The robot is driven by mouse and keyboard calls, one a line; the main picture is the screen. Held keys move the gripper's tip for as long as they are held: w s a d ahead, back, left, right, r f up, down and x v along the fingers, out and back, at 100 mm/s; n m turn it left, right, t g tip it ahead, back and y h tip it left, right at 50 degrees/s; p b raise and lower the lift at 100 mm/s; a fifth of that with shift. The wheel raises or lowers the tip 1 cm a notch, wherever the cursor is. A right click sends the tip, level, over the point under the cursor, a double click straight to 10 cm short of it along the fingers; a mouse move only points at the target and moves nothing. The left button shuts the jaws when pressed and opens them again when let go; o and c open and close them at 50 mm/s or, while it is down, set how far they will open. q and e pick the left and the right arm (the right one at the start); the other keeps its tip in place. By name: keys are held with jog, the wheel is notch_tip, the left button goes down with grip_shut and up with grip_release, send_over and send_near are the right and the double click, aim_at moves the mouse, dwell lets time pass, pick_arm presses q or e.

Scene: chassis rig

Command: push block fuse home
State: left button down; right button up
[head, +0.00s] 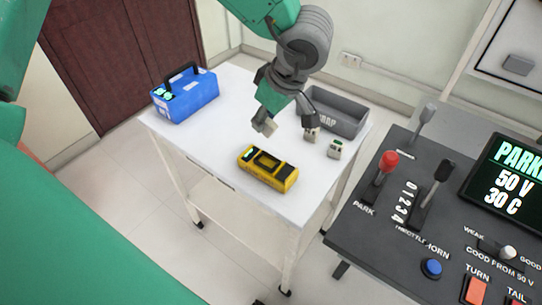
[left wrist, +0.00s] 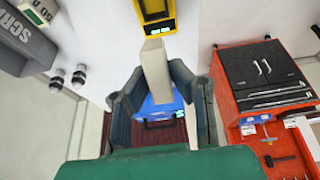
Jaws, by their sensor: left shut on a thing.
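A cream, block-shaped piece (left wrist: 155,66), which I take as the block fuse, is between the fingers of my left gripper (left wrist: 160,88). It sticks out past the fingertips toward the yellow device (left wrist: 157,15). In the head view my left gripper (head: 268,112) is shut on this piece (head: 265,124), above the white table. The yellow device (head: 268,168) with a dark recess and a green display lies just below it in the picture. The piece appears apart from the device. My right gripper is not in view.
A blue box with a black handle (head: 185,95) stands at the table's left. A control console (head: 400,240) stands beside the white table (head: 215,140). The wrist view shows a red tool chest (left wrist: 235,100).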

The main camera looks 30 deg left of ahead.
pick_arm(q)
notch_tip(320, 180, down, 8)
jog(key=shift+r+b, duration=0.1)
jog(key=shift+b, duration=0.3)
jog(key=shift+f+p, duration=0.35)
jog(key=shift+f, duration=0.4)
jog(key=shift+f, duration=0.1)
jog(key=c, duration=1.4)
grip_release()
jog(key=shift+c, duration=0.2)
jog(key=shift+f, duration=0.1)
jog(key=shift+b, duration=0.35)
jog(key=p+v, duration=0.1)
jog(key=v, duration=1.3)
jog(key=shift+d+f, duration=0.2)
jog(key=shift+d, duration=0.15)
